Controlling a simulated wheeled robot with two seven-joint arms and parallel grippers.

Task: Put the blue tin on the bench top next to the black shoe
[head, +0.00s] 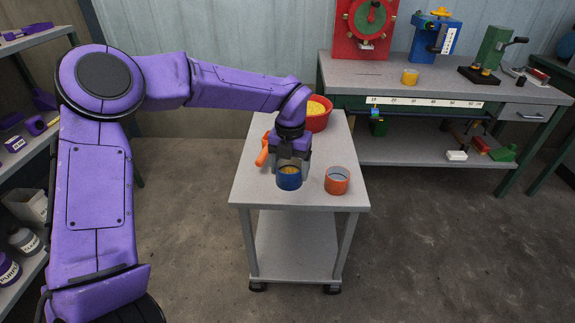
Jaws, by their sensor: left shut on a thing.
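The blue tin (289,182) stands upright near the front of a small grey cart, with yellow bits inside. My left gripper (290,167) points down and is shut on the tin's upper part; its fingers hide part of the rim. I cannot tell whether the tin touches the cart top. The bench top (370,74) is at the back right. A black flat base (478,77) lies there below a green device; I cannot tell whether it is the black shoe. My right gripper is out of view.
On the cart (250,190) are an orange tin (337,182) right of the blue tin, an orange-handled tool (263,152) and a red bowl (322,122) of yellow grains. A yellow tin (410,77) and red (362,42) and blue (432,45) devices stand on the bench.

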